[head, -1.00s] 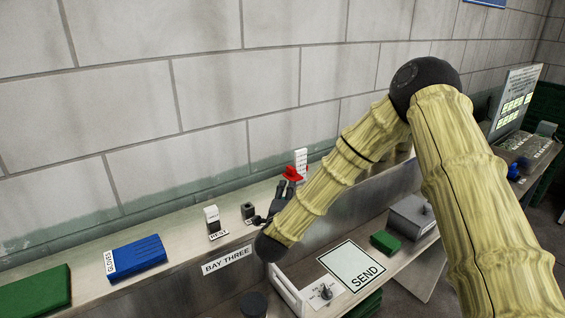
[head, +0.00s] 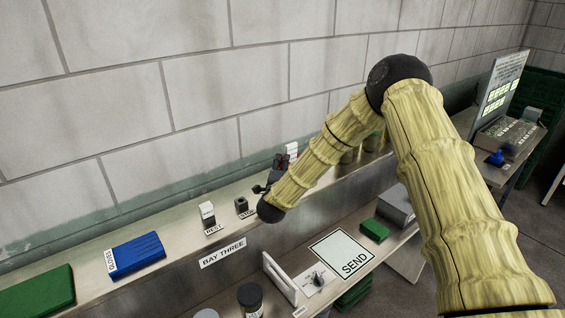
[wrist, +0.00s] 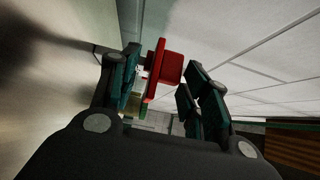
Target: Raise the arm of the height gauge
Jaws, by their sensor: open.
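The height gauge (head: 292,149) stands on the ledge by the wall, its white scale just showing behind my gripper (head: 280,163). Its red arm is mostly covered by the dark fingers in the head view. In the wrist view the red arm (wrist: 165,65) lies between the two fingers of my gripper (wrist: 162,68), nearer the left finger. The fingers are apart and a gap shows between the red arm and the right finger. I cannot tell whether the left finger touches it. Part of the gauge is hidden behind the left finger.
A lower shelf holds a SEND board (head: 341,253) and a dark jar (head: 250,298). The wall is close behind the gauge.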

